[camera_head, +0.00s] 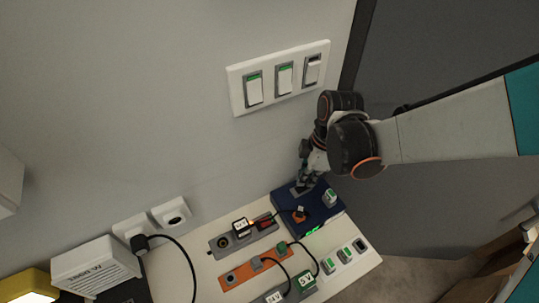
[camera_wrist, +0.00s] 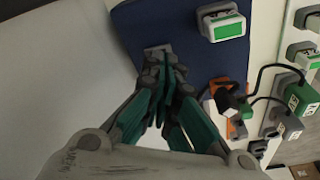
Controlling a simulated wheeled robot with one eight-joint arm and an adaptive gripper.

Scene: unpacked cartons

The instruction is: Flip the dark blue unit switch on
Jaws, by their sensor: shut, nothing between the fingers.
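The dark blue unit (camera_head: 318,215) sits on the white surface near the wall; it also shows in the wrist view (camera_wrist: 128,22). A white switch with a green face stands on its right part in the head view (camera_head: 330,197) and at the top of the wrist view (camera_wrist: 222,24). A small grey part (camera_wrist: 153,52) on the unit is partly hidden by my fingers. My gripper (camera_head: 304,183) is shut and empty, its fingertips (camera_wrist: 168,75) over or at this grey part. I cannot tell whether they touch it.
A grey strip (camera_head: 216,246) and an orange strip (camera_head: 232,279) with plugs and black cables lie left of the unit. Several small green-marked switches (camera_head: 344,255) stand in front. A white wall panel (camera_head: 237,98) with three switches is above. A white box (camera_head: 92,268) stands at left.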

